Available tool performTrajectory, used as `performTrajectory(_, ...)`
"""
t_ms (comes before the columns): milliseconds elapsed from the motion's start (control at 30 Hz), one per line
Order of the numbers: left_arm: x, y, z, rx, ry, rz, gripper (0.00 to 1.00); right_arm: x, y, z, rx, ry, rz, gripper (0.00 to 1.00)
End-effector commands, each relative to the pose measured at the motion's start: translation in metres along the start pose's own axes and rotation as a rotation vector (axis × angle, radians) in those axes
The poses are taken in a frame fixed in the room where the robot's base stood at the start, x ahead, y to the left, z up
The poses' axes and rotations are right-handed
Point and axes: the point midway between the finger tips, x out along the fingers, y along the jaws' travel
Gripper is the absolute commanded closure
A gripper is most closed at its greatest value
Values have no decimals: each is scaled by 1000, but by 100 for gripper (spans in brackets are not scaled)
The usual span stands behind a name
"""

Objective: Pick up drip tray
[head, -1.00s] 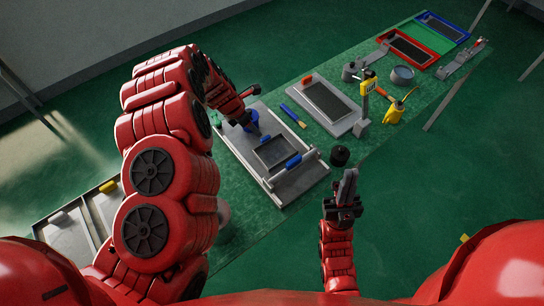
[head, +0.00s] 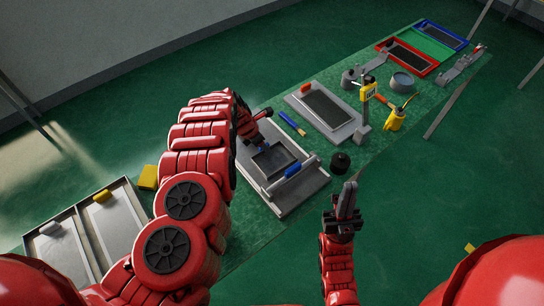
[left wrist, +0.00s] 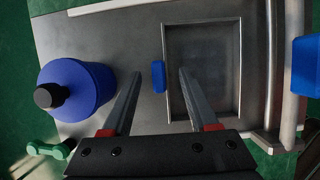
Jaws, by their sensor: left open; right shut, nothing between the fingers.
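The drip tray appears to be the shallow grey rectangular tray (head: 275,159) set in the grey metal press base (head: 300,197). In the left wrist view the tray (left wrist: 203,65) has a small blue tab (left wrist: 158,76) on its left edge. My left gripper (left wrist: 160,77) is open, with the blue tab between its fingertips in the picture; I cannot tell the height gap. In the head view the left gripper (head: 262,147) is at the tray's far-left edge, partly hidden by its arm. My right gripper (head: 349,190) is shut and empty, apart from the base.
A blue bottle (left wrist: 80,88) with a black cap stands left of my left fingers. A bar with a blue grip (head: 293,169) runs along the base's near side. A black knob-like part (head: 340,162), another plate (head: 325,110) and a yellow oil can (head: 395,118) lie farther right.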

Motion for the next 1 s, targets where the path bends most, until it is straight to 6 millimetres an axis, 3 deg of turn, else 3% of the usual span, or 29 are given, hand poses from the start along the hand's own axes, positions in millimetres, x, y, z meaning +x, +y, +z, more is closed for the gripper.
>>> performTrajectory(300,2,0,1,1,-2,1,40,0,0,0,0,0,0,100)
performTrajectory(633,2,0,1,1,-2,1,99,0,0,0,0,0,0,100)
performTrajectory(1000,2,0,1,2,-2,1,100,0,0,0,0,0,0,100)
